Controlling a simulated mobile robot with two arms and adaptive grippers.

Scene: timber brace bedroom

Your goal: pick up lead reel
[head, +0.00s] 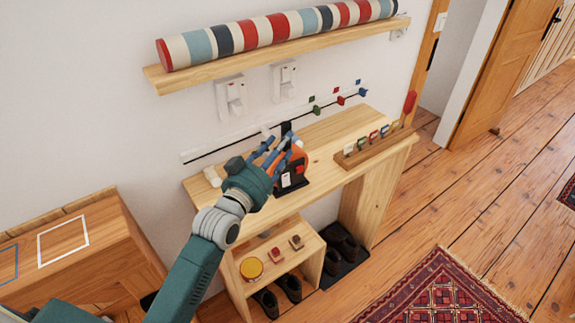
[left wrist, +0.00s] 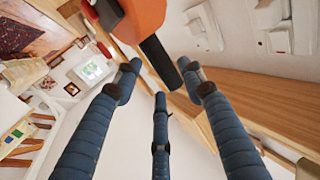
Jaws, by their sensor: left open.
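An orange and black object that looks like the lead reel (head: 299,160) stands on the wooden bench top, on a black stand (head: 290,186) with a white label. My left gripper (head: 278,150) is at the reel and covers part of its left side. In the left wrist view, the blue fingers of the left gripper (left wrist: 160,82) are spread open. The orange reel (left wrist: 138,14) and a black bar lie just beyond the fingertips, and nothing is clearly held. I cannot tell whether a finger touches it. My right gripper is out of view.
A wooden rack (head: 366,149) with small coloured tags stands right of the reel on the bench (head: 325,130). A rail with coloured clips and a shelf with a striped roll (head: 270,31) are on the wall. Shoes stand below. Bare bench top lies behind the reel.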

